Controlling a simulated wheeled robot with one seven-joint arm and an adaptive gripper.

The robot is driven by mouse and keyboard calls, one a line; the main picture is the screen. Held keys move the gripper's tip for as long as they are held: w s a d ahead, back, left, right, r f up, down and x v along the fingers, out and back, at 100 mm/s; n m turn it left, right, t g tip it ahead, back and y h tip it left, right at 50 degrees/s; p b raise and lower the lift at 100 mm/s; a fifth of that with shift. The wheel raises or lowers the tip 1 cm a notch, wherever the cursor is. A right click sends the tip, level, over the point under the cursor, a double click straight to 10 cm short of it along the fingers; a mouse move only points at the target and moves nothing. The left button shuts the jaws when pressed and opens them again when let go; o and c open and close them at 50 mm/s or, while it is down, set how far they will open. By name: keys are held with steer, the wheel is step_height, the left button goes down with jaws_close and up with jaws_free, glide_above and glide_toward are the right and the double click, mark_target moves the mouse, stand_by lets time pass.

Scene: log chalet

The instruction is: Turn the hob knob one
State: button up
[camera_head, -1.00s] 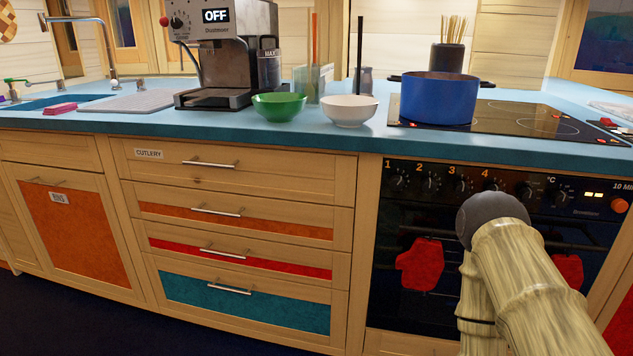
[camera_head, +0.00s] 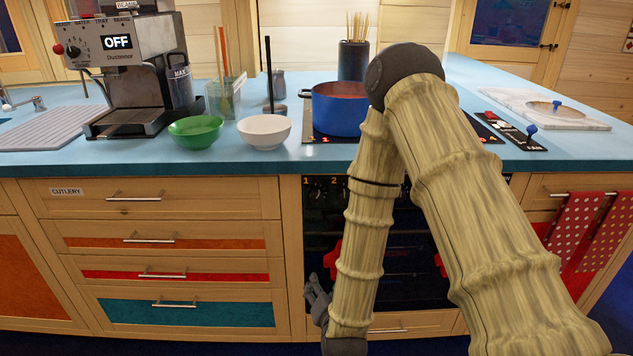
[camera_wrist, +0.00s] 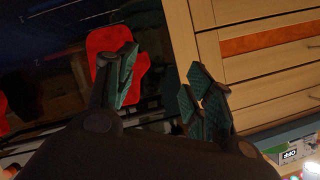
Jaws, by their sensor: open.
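Hob knob one (camera_head: 314,192) sits under the orange label 1 at the left end of the oven's dark control panel. It is small and dim in the head view, and its pointer angle cannot be read. My arm hides most of the other knobs. My gripper (camera_head: 312,293) hangs low at the oven's left edge, well below knob one and apart from it. In the wrist view my gripper (camera_wrist: 162,78) is open, with nothing between its fingers. I cannot make out knob one in the wrist view.
A red oven mitt (camera_wrist: 118,66) hangs on the oven front behind one finger. Wooden drawers (camera_head: 140,200) stand left of the oven. A blue pot (camera_head: 338,112) is on the hob, and a white bowl (camera_head: 264,131) and green bowl (camera_head: 195,132) stand on the counter.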

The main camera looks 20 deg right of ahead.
mark_target(317, 198)
steer(key=w+r+m+t+h+p, duration=0.1)
steer(key=w+r+m+t+p, duration=0.1)
steer(key=r, duration=0.7)
steer(key=w+r+m+t+h+p, duration=0.1)
steer(key=w+r+t+p, duration=0.15)
steer(key=r, duration=0.65)
steer(key=shift+g, duration=0.25)
steer(key=x, duration=0.7)
steer(key=d+x, duration=0.1)
steer(key=x, duration=0.3)
steer(key=shift+s+f+b, duration=0.1)
steer(key=shift+f+b, duration=0.05)
steer(key=shift+b, duration=0.25)
steer(key=c, duration=1)
